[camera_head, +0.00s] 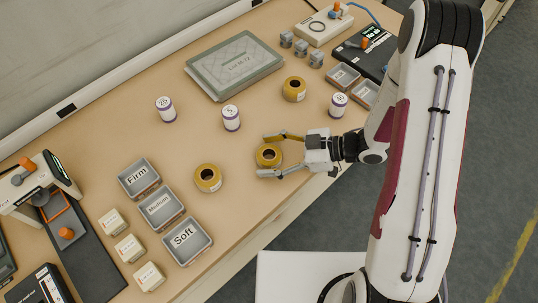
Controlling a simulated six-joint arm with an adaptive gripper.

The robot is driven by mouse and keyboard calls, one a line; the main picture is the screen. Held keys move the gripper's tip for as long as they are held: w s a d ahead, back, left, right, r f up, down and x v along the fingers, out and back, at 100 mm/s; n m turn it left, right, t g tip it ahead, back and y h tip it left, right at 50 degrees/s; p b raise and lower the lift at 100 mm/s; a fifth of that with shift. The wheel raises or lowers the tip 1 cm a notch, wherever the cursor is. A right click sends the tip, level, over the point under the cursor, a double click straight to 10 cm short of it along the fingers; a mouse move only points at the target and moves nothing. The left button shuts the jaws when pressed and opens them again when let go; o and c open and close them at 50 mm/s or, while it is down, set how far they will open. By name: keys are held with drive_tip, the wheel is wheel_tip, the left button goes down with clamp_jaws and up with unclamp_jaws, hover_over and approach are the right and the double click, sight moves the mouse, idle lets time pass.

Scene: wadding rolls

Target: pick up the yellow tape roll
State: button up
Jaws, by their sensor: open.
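Three yellow tape rolls are on the wooden table in the head view. One tape roll (269,155) lies between the two spread fingers of my gripper (265,156). My gripper is open, with one finger on the far side of this roll and one on the near side. I cannot tell whether either finger touches it. A second yellow tape roll (208,178) stands to the left, and a third yellow tape roll (294,89) is farther back. Both are apart from my gripper.
White-and-purple rolls (231,118) stand behind my gripper. Trays labelled Firm, Medium and Soft (183,241) are at the left, near small white boxes (129,248). A grey-green slab (234,65) lies at the back. The table's front edge (246,245) is close.

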sight(270, 154)
idle(0.5)
drive_tip(key=c, duration=1.2)
drive_tip(key=shift+r, duration=0.1)
drive_tip(key=shift+r, duration=4.9)
drive_tip(key=shift+a, duration=0.1)
drive_tip(key=shift+f, duration=0.15)
